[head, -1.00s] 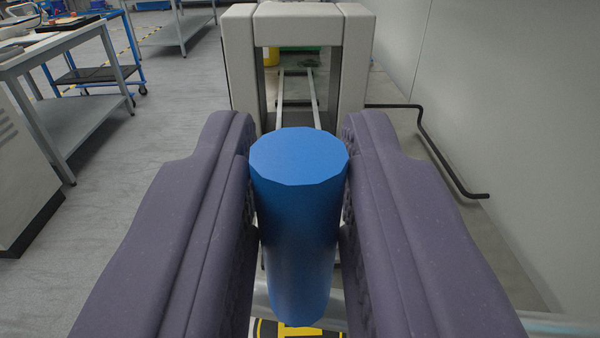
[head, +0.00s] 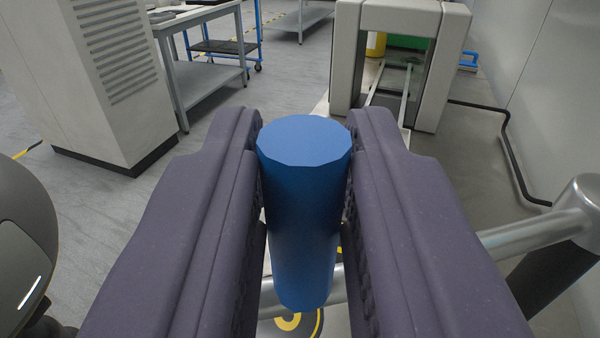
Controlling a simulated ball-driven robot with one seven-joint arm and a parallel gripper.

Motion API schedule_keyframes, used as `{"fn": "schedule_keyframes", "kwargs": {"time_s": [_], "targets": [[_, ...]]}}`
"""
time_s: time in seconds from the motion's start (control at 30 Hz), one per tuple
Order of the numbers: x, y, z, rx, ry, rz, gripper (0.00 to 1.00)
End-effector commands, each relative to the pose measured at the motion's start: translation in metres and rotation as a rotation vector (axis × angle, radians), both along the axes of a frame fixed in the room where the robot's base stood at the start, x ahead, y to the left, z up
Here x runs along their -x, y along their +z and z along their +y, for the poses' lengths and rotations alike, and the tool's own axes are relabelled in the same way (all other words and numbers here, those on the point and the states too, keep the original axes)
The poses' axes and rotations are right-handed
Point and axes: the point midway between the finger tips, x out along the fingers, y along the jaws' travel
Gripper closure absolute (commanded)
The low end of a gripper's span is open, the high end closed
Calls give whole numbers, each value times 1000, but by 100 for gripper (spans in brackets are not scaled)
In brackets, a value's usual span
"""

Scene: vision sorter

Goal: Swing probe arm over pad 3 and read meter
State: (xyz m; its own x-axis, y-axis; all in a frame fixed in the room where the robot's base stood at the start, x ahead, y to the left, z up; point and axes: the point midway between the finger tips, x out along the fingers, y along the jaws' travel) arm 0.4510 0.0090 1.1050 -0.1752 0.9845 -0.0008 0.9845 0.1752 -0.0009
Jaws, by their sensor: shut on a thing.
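My gripper (head: 305,150) is shut on a blue cylinder (head: 305,205), which stands upright between the two dark padded fingers. A silver metal bar (head: 535,232) runs from the right towards the space beneath the cylinder; whether the cylinder is fixed to it is hidden. A round black marking with a yellow figure (head: 300,324) shows in part below the cylinder on a pale surface. The figure is too covered to read. No meter can be made out.
A grey scanner-like arch (head: 350,60) with rails inside stands ahead. A vented grey cabinet (head: 95,90) and a metal table (head: 205,88) stand at the left. A black bent pipe (head: 512,160) lies near the right wall. Open floor shows between cabinet and arch.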

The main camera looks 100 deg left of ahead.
Motion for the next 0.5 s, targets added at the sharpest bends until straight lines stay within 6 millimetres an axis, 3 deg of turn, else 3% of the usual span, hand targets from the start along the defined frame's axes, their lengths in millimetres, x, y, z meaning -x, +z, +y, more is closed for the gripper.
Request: {"fn": "schedule_keyframes", "kwargs": {"time_s": [0.5], "targets": [[-6,2,-8,-5,65,-4,100]]}}
